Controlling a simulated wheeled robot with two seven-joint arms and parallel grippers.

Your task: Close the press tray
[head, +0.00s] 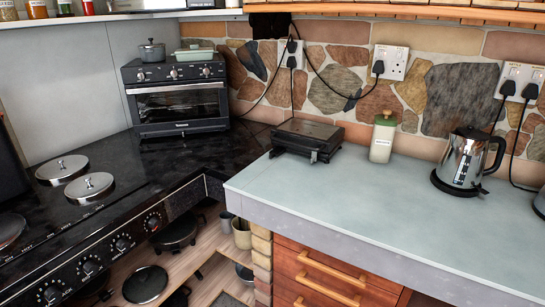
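A dark flat press (307,139) stands on the pale grey-green counter, near its back left corner and close to the stone wall. Its lid looks down and roughly level. A lighter latch or handle part (314,155) shows at its front. A tray on the press is too small and dark to make out, so I cannot tell whether it is out or in. Neither of my grippers is in view.
A green-lidded jar (382,140) stands right of the press, and a metal kettle (466,163) farther right. A black toaster oven (175,95) and hob (70,190) are at left. The counter's front (370,205) is clear. Cables hang along the wall.

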